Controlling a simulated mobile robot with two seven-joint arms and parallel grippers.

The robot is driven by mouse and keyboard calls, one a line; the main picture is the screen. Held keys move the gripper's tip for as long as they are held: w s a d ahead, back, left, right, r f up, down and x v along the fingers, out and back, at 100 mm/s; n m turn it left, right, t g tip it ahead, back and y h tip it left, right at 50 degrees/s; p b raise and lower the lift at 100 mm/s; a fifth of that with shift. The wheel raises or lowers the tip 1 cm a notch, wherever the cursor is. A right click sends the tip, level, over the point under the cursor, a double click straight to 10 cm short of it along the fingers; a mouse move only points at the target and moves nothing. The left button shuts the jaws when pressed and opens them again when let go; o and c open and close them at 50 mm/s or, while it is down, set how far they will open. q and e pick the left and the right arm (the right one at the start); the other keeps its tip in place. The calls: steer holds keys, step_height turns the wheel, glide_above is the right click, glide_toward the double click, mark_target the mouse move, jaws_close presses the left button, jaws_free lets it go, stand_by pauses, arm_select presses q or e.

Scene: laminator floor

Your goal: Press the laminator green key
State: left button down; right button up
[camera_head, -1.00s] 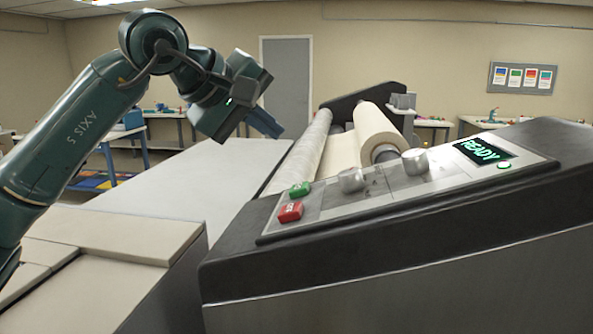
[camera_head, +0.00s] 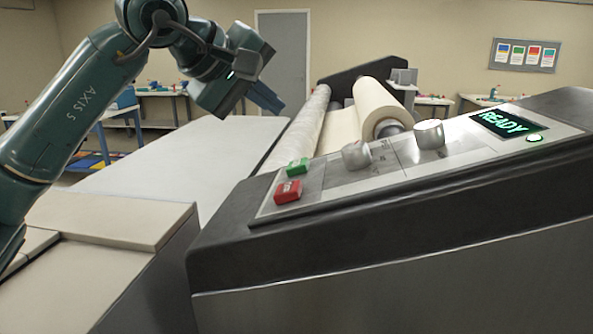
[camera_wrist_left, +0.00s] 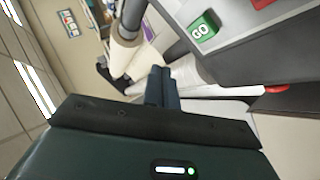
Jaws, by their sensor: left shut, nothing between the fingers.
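The green key (camera_head: 298,167) sits on the sloped laminator panel (camera_head: 340,181), just behind the red key (camera_head: 288,191). In the left wrist view the green key (camera_wrist_left: 202,31) reads "GO" and shows at the upper right. My left gripper (camera_head: 268,98) is shut and empty, held in the air above the pale table, up and to the left of the green key. Its closed fingers (camera_wrist_left: 161,86) show in the left wrist view, apart from the key. My right gripper is not in view.
Two silver knobs (camera_head: 430,134) stand on the panel, with a lit "READY" display (camera_head: 506,123) to the right. Large film rolls (camera_head: 381,105) lie behind the panel. The pale table (camera_head: 190,160) is bare. A beige-topped cabinet (camera_head: 110,218) stands at the front left.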

mark_target(298, 167)
arm_select(q)
steer(key=f+b, duration=0.1)
steer(key=f, duration=0.1)
steer(key=d+f+b, duration=0.1)
steer(key=f, duration=0.1)
steer(key=shift+s+d+f+b, duration=0.1)
steer(key=shift+d+f+b, duration=0.05)
steer(key=shift+b, duration=0.2)
steer(key=shift+d+f+b, duration=0.3)
steer(key=shift+f+b, duration=0.15)
steer(key=shift+f, duration=0.2)
steer(key=shift+d+f, duration=0.15)
steer(key=shift+f, duration=0.15)
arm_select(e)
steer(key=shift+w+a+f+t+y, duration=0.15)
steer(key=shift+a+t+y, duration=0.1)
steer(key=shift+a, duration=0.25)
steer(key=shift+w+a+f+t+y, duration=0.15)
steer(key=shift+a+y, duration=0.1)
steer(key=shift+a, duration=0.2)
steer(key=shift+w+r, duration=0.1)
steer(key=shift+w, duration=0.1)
arm_select(q)
steer(key=shift+s+f+b, duration=0.1)
steer(key=shift+b, duration=0.2)
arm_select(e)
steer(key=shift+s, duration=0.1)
